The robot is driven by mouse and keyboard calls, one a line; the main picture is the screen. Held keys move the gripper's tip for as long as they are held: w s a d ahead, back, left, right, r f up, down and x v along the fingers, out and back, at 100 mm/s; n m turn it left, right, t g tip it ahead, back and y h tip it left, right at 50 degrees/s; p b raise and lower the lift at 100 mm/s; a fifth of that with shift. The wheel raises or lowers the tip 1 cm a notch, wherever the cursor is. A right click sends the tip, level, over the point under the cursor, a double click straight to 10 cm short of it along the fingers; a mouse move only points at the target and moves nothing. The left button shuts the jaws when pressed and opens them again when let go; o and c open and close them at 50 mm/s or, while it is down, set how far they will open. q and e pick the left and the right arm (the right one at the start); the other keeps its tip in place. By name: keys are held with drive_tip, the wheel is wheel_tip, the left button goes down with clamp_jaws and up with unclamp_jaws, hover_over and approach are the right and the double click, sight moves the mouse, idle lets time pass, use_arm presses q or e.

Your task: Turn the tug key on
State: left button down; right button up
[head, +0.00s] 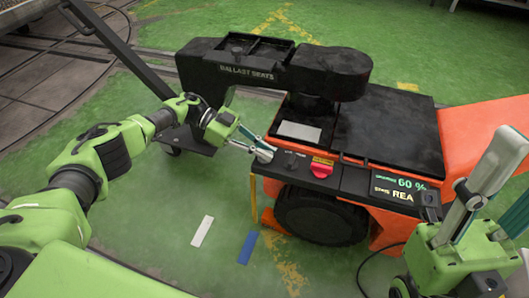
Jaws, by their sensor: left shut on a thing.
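The orange and black tug (400,125) stands right of centre, with a black control panel (345,174) along its near side. My left gripper (264,153) reaches in from the left and is shut at the left end of this panel, on what appears to be the tug key. The fingers hide the key, so its turn angle cannot be told. A small dark knob (291,159) and a red switch (321,167) sit right of the fingers.
A black arm marked "BALLAST SEATS" (250,72) extends left above the tug deck, close over my left wrist. A dark wheel (320,215) is below the panel. White (202,231) and blue (248,247) strips lie on the open green floor.

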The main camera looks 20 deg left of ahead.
use_arm(q)
drive_tip(key=shift+d, duration=0.1)
idle(0.4)
drive_tip(key=c, duration=2.1)
unclamp_jaws()
drive_tip(key=shift+c, duration=0.2)
drive_tip(key=v, duration=0.7)
drive_tip(key=shift+a, duration=0.3)
drive_tip(key=shift+r, duration=0.1)
